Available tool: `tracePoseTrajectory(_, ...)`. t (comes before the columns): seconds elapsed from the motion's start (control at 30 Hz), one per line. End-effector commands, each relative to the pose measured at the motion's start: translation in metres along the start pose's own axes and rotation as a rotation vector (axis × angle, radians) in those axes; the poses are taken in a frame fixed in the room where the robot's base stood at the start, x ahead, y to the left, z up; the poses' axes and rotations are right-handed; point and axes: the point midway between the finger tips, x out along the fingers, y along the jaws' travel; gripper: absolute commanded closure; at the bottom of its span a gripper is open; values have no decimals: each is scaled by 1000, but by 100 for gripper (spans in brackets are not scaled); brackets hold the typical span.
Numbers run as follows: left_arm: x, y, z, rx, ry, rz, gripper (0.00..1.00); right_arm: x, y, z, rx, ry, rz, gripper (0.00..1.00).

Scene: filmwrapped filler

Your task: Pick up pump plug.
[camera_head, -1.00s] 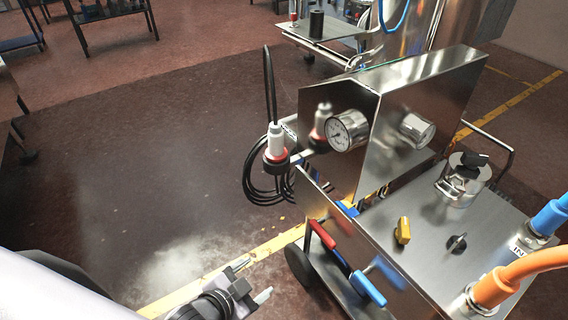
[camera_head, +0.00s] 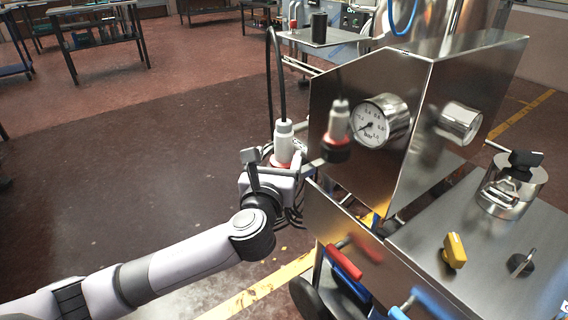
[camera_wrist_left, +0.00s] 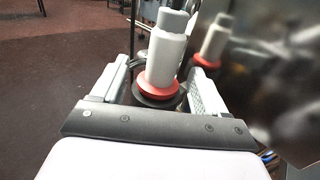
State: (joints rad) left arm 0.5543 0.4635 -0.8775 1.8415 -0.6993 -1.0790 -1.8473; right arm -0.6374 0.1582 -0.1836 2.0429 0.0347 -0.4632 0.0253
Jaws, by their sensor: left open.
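The pump plug (camera_head: 284,138) is a light grey-white cylinder with a red ring and a black lower part. It stands upright beside the steel cabinet, with a black cable rising from its top. It also shows in the left wrist view (camera_wrist_left: 167,55). My left gripper (camera_head: 281,162) is at the plug. Its two fingers (camera_wrist_left: 162,84) are open, one on each side of the plug's lower part, with gaps visible. Part of the plug's base is hidden behind the gripper body.
The shiny steel cabinet (camera_head: 455,85) with a pressure gauge (camera_head: 380,120) stands close right of the plug and reflects it. Coiled black cable hangs behind my gripper. A red handle (camera_head: 357,248) and a yellow knob (camera_head: 454,250) are lower right. Open floor (camera_head: 120,190) lies left.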

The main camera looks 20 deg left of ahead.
Motion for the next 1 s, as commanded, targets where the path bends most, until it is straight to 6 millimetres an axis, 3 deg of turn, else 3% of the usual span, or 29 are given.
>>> tracePoseTrajectory(0.6, 63, -5, 3, 9, -4, 3, 26, 9, -11, -10, -14, 42, -22, 57)
tracePoseTrajectory(0.97, 70, -5, 4, 8, -2, 1, 26, 7, -15, -15, -14, 53, -29, 57)
tracePoseTrajectory(1.0, 70, -5, 4, 8, -2, 1, 36, 7, -14, -15, -14, 52, -29, 57)
